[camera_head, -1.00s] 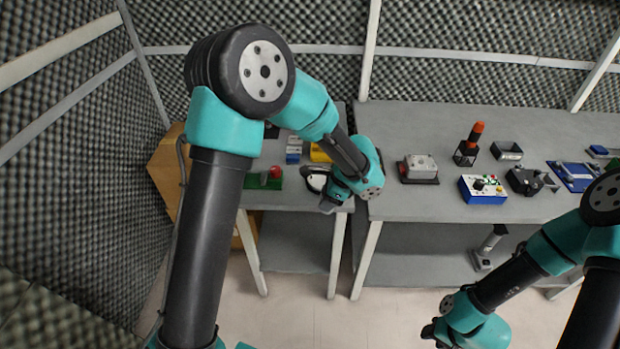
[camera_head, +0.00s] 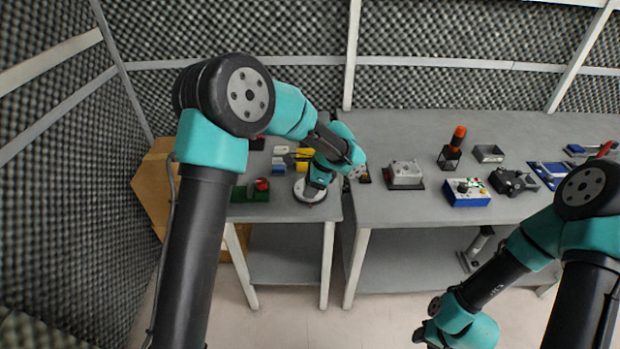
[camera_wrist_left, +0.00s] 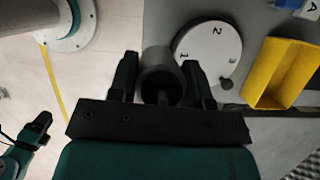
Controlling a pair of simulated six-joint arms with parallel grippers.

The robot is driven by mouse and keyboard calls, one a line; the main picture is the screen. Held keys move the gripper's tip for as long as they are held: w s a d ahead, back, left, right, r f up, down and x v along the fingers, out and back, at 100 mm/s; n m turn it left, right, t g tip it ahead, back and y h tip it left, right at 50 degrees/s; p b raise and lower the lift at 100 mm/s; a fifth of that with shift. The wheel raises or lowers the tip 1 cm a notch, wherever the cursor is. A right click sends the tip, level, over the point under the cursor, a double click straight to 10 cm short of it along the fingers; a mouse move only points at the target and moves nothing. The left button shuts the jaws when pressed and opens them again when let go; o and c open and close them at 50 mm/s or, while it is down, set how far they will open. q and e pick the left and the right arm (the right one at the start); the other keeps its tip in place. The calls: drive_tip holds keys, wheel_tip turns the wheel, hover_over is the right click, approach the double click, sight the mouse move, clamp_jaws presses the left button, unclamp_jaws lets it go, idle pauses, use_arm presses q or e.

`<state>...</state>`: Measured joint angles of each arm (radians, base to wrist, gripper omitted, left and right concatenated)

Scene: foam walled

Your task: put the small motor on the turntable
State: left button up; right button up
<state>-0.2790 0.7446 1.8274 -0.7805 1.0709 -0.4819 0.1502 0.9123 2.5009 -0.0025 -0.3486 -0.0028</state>
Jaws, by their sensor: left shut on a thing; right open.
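The small motor (camera_wrist_left: 160,77), a dark grey cylinder, is between the fingers of my left gripper (camera_wrist_left: 160,75), which is shut on it. The turntable (camera_wrist_left: 205,58) is a pale round disc marked 1, 2 and 3; in the wrist view it lies just right of the motor. In the head view the turntable (camera_head: 308,197) is on the small left table, with my left gripper (camera_head: 318,184) in front of its upper part; the motor is hard to make out there. My right gripper (camera_head: 424,335) is open and empty, low in front of the tables.
A yellow bin (camera_wrist_left: 282,72) stands close to the turntable. A green box with a red button (camera_head: 255,190) stands left of it. On the larger right table are a grey device (camera_head: 404,174), a blue control box (camera_head: 466,192) and a black holder (camera_head: 450,158). A narrow gap separates the tables.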

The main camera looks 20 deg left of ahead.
use_arm(q)
drive_tip(key=w, duration=0.2)
drive_tip(key=w+a, duration=0.1)
drive_tip(key=w, duration=0.2)
drive_tip(key=w+a, duration=0.1)
drive_tip(key=w, duration=0.2)
drive_tip(key=shift+w+a+f, duration=0.2)
drive_tip(key=shift+a+f, duration=0.05)
drive_tip(key=shift+f, duration=0.15)
drive_tip(key=shift+f, duration=1.75)
drive_tip(key=shift+f, duration=0.1)
drive_tip(key=o, duration=1.1)
drive_tip(key=shift+o, duration=0.2)
drive_tip(key=v, duration=1.2)
